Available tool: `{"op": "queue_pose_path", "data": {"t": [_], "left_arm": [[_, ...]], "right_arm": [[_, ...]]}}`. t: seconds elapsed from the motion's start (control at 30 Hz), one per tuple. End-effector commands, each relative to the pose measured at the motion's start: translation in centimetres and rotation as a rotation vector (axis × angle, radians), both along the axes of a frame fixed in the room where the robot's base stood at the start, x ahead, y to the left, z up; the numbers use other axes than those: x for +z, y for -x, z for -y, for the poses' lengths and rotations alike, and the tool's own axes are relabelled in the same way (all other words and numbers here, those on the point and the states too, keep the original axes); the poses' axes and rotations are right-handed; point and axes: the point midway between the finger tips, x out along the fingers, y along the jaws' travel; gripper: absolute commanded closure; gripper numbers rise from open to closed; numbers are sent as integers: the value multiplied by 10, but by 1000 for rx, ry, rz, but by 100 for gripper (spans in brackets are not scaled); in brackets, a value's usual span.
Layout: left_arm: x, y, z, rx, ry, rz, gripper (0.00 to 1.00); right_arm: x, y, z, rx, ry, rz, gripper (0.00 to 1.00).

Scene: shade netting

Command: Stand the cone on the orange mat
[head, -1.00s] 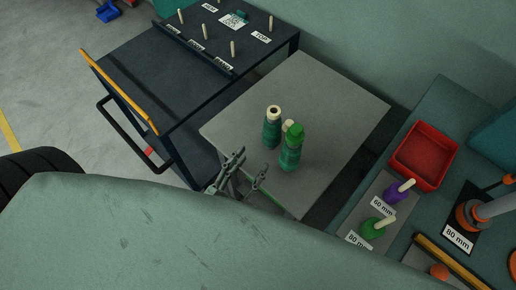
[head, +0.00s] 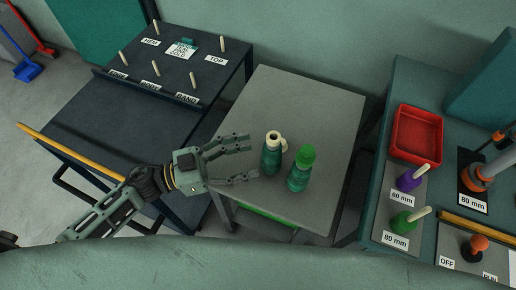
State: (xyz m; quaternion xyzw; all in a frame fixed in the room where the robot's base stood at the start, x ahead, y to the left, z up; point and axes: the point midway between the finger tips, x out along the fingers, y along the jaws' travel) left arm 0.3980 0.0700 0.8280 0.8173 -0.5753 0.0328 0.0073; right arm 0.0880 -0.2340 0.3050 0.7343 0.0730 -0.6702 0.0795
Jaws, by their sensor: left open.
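Two teal thread cones stand upright on a small grey table. One cone (head: 271,158) has a cream top, and the other cone (head: 300,172) has a bright green top and stands just to its right. A cream rounded piece shows beside the first cone's top; I cannot tell what it belongs to. My left gripper (head: 249,161) is open, its fingers pointing right toward the cream-topped cone. It looks empty, and I cannot tell whether a fingertip touches the cone. My right gripper is out of view. I see no orange mat in this view.
The grey table (head: 305,100) is bare behind the cones. At left is a dark cart (head: 130,110) with several pegs, labels and a yellow-orange edge bar. At right, a bench holds a red tray (head: 416,134), purple and green spools, and a control panel.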

Motion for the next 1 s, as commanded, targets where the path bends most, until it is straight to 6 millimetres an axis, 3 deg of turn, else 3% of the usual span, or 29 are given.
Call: {"op": "queue_pose_path", "data": {"t": [0.17,0.7,1.0], "left_arm": [[-10,6,-1,-75,-47,-40,44],[-5,-18,61,-78,-46,-43,44],[-7,-20,70,-78,-48,-43,44]], "right_arm": [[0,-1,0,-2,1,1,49],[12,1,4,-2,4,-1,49],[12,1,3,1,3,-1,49]]}}
